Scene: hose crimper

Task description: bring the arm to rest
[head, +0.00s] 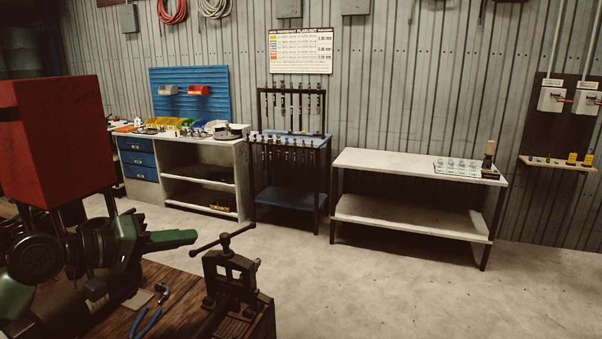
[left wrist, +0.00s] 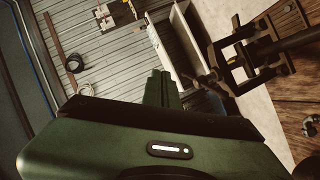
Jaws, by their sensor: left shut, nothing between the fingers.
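My left arm comes in from the left in the head view. Its dark green gripper (head: 190,238) points right, above the wooden bench at the front. Its fingers are together with nothing between them. In the left wrist view the shut fingers (left wrist: 162,88) stand up past the green gripper body, clear of the dark clamp-like vise (left wrist: 262,52). In the head view the vise (head: 235,285) stands on the bench to the right of and below the gripper, apart from it. My right gripper is not in view.
A large red box-shaped body (head: 58,135) rises beside my left arm. Blue-handled pliers (head: 150,318) lie on the wooden bench (head: 185,285). Across open floor (head: 350,285) stand a drawer bench (head: 205,152), a blue-shelved rack (head: 290,200) and a pale table (head: 395,163).

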